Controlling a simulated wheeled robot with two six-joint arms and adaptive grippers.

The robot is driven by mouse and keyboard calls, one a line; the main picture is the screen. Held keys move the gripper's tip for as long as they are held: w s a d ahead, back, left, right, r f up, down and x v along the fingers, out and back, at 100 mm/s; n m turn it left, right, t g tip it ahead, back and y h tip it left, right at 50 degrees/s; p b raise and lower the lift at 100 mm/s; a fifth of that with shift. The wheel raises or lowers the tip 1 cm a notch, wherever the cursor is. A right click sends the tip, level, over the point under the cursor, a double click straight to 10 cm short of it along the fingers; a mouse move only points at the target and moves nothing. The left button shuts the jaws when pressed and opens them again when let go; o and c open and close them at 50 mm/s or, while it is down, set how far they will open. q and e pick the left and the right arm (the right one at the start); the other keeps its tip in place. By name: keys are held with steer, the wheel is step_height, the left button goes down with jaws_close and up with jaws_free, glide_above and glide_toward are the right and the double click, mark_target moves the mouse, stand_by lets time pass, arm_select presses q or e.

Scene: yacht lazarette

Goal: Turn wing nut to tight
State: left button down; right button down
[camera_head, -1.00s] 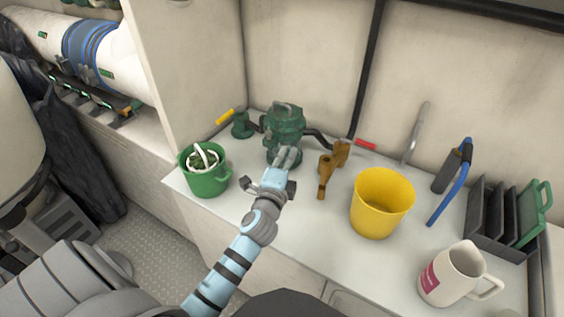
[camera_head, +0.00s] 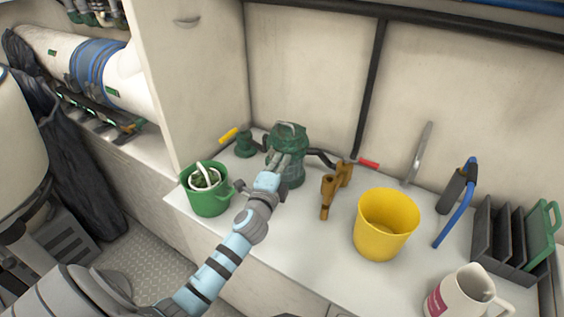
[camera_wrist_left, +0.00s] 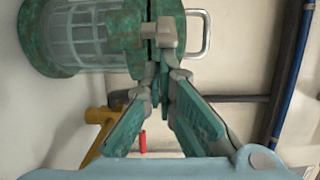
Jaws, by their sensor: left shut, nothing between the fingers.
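A green strainer housing (camera_head: 290,172) with hoses at its sides stands on the white counter. In the left wrist view its ribbed clear body and green lid (camera_wrist_left: 118,30) lie sideways at the upper left. A grey piece (camera_wrist_left: 165,32) on the lid looks like the wing nut; its angle is hard to read. My left gripper (camera_head: 281,162) is at the front of the strainer, shut and empty. In the left wrist view its fingertips (camera_wrist_left: 163,76) come together just below the grey piece; I cannot tell whether they touch it. My right gripper is not in view.
A green pot (camera_head: 208,201) stands left of my arm. A brown tool-like item (camera_head: 330,190), a yellow bucket (camera_head: 385,230), a mug (camera_head: 460,291) and a dark rack (camera_head: 505,240) stand to the right. The wall is close behind the strainer.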

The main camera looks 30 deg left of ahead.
arm_select(q)
steer(key=shift+s+a+m+h+p, duration=0.1)
steer(key=shift+m+h+p, duration=0.3)
steer(key=shift+h, duration=0.2)
steer(key=shift+h+p, duration=0.3)
steer(key=shift+p, duration=0.05)
